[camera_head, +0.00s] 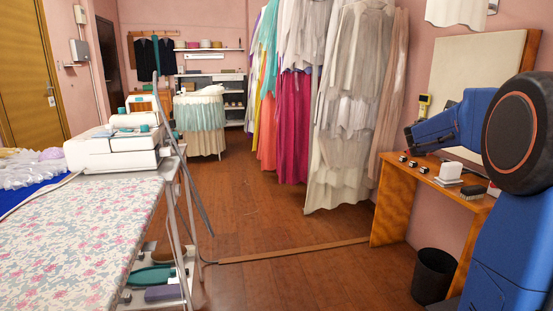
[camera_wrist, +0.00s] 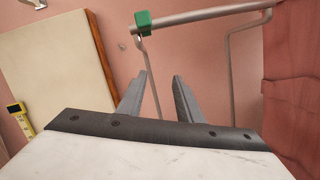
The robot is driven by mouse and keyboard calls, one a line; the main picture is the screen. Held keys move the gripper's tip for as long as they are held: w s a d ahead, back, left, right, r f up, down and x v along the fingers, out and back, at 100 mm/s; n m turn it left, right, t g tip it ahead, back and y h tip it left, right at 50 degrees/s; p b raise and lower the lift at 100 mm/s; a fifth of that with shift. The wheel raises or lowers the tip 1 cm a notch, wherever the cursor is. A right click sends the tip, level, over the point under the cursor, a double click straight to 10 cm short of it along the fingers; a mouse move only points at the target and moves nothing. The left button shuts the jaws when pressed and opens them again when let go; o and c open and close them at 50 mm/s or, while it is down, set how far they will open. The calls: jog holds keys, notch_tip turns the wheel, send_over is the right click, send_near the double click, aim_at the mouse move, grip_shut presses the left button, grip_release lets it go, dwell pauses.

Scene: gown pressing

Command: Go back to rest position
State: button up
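My gripper (camera_wrist: 161,74) shows in the wrist view with its two grey fingers apart and nothing between them. It points toward the pink wall, near a grey metal rail (camera_wrist: 205,15) with a green clip (camera_wrist: 143,22) on it. In the head view my blue arm is folded at the right, over the wooden desk (camera_head: 400,195). My gripper's fingers cannot be made out there.
A cream board (camera_head: 475,70) leans above the desk, with a yellow device (camera_head: 423,105) beside it. Small items lie on the desk; a black bin (camera_head: 433,275) stands below. Hanging gowns (camera_head: 350,100) and a floral ironing board (camera_head: 90,235) flank open wooden floor (camera_head: 260,215).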

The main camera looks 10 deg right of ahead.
jog(key=s+a+f+m+t+y, duration=0.2)
jog(key=s+a+f+m+y, duration=0.2)
jog(key=s+a+f, duration=0.5)
jog(key=s+a+f+m+t+y, duration=0.1)
jog(key=s+a+f+m+y, duration=0.4)
jog(key=a, duration=1.6)
jog(key=s+a+f+m+t+y, duration=0.2)
jog(key=s+a+f+m+y, duration=0.2)
jog(key=s+a+f+y, duration=0.7)
jog(key=s+a+f, duration=0.2)
jog(key=a+f, duration=0.3)
jog(key=f, duration=0.3)
jog(key=shift+s+t, duration=0.3)
jog(key=shift+s, duration=0.05)
jog(key=shift+o, duration=0.3)
jog(key=shift+a, duration=0.1)
